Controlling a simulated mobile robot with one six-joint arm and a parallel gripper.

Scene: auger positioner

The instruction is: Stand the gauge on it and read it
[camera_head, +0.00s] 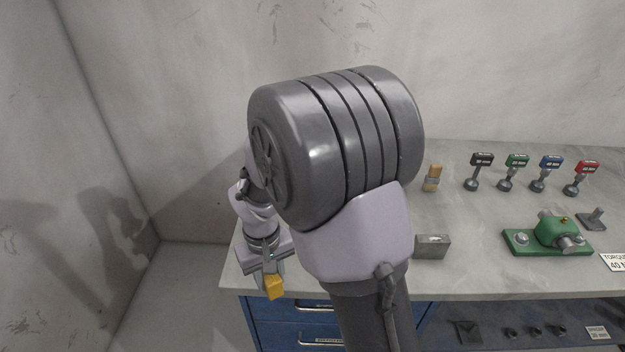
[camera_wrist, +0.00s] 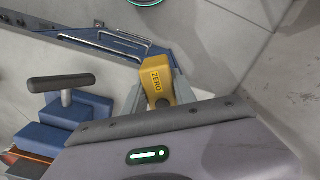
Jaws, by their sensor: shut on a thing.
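My gripper (camera_head: 268,270) is at the left end of the bench, just off its front left corner. It is shut on a yellow boxy piece marked "ZERO", which looks like the gauge (camera_head: 274,288). The gauge hangs in the air below the jaws. In the wrist view, the gauge (camera_wrist: 158,85) sits between the two grey fingers (camera_wrist: 156,99), its label facing the camera. Its display is not visible. My own arm covers the middle of the head view and part of the bench. I cannot tell which thing the gauge belongs on.
The grey bench top (camera_head: 470,275) holds a green fixture (camera_head: 555,235), a grey metal block (camera_head: 432,246), a brush (camera_head: 432,178) and several colour-headed tools (camera_head: 517,165). Blue drawers (camera_head: 295,325) are below the bench, close to the gauge. Walls stand behind and at left.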

